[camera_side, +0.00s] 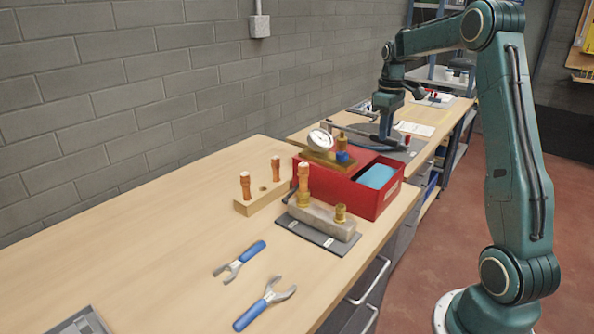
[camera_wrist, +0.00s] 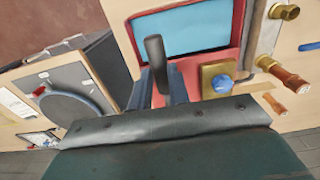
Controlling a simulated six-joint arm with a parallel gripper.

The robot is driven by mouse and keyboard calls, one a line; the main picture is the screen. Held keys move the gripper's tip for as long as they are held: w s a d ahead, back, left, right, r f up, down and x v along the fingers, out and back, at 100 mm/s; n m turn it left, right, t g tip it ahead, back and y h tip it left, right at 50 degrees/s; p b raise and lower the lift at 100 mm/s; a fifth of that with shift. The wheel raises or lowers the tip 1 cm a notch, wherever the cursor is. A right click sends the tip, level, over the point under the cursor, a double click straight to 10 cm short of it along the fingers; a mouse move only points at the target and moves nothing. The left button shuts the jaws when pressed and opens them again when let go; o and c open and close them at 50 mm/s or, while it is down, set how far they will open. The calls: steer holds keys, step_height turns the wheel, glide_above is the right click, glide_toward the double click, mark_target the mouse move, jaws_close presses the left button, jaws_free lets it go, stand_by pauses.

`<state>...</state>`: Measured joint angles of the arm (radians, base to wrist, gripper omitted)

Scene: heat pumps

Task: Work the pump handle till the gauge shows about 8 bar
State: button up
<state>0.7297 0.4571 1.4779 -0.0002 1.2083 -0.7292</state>
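The test pump is a red box (camera_side: 325,190) with a blue water surface (camera_side: 376,176) in its open tank; it also shows in the wrist view (camera_wrist: 246,22). Its round white gauge (camera_side: 320,139) faces the side camera, but the needle is too small to read. The dark pump handle (camera_wrist: 155,52) points up between my fingers in the wrist view. A blue knob (camera_wrist: 222,83) sits on the brass block.
A manifold block (camera_side: 322,219) with brass fittings stands on a grey plate before the pump. A wooden block (camera_side: 262,196) with orange-handled pieces is to its left. Two blue-handled wrenches (camera_side: 265,303) lie nearer the front.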

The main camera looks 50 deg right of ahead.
step_height(320, 180, up, 9)
steer(key=shift+r, duration=0.2)
stand_by(0.6)
steer(key=shift+f, duration=0.15)
stand_by(0.9)
steer(key=shift+f, duration=2.15)
steer(key=shift+a+f, duration=0.1)
steer(key=shift+f, duration=0.75)
steer(key=shift+r, duration=0.1)
step_height(320, 180, up, 6)
stand_by(0.8)
